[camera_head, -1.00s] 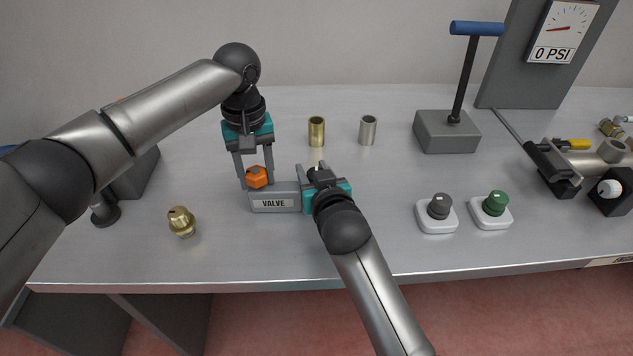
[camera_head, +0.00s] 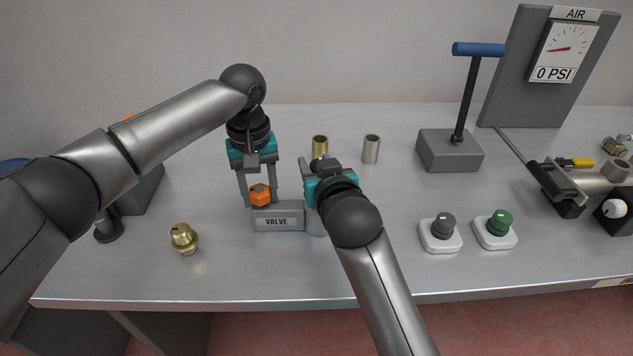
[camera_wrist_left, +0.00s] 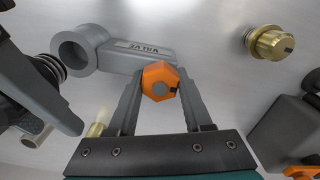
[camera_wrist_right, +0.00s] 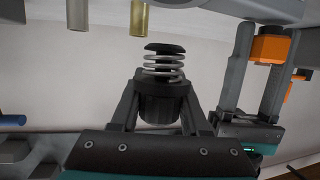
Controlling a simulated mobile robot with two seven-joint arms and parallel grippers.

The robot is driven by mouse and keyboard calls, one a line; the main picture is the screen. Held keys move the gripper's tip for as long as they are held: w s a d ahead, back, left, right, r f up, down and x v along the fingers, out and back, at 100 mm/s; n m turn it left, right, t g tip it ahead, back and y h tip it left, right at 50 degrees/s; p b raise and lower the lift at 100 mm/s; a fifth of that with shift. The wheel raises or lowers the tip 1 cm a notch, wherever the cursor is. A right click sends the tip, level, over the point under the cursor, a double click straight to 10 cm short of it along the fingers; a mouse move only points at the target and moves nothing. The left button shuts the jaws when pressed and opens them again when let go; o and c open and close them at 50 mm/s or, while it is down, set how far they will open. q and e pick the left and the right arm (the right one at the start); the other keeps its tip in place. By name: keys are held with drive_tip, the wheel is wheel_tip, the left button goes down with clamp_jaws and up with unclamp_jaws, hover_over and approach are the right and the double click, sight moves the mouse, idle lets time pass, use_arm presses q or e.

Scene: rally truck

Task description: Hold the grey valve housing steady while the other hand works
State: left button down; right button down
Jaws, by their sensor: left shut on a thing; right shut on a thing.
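The grey valve housing (camera_head: 292,224), labelled VALVE, rests on the bench near its middle. An orange hex piece (camera_head: 260,195) sits on its left end. My left gripper (camera_wrist_left: 159,88) points down from above and is shut on the orange hex piece. The housing's round bore (camera_wrist_left: 73,52) shows an open mouth in the left wrist view. My right gripper (camera_head: 321,178) is shut on a black plug (camera_wrist_right: 160,104) with a coil spring (camera_wrist_right: 163,67) at its end. The plug is above the bore and apart from it.
A brass fitting (camera_head: 184,238) lies left of the housing. A brass sleeve (camera_head: 320,146) and a steel sleeve (camera_head: 371,149) stand behind. To the right are a lever block (camera_head: 450,152), grey (camera_head: 441,231) and green (camera_head: 495,229) knobs, and a 0 PSI gauge (camera_head: 563,52).

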drive_tip(key=shift+a+f+n+y, duration=0.1)
drive_tip(key=shift+f+n+y, duration=0.25)
drive_tip(key=shift+f, duration=0.9)
drive_tip(key=shift+f, duration=1.85)
drive_tip(key=shift+c, duration=1.6)
unclamp_jaws()
drive_tip(key=v, duration=1.9)
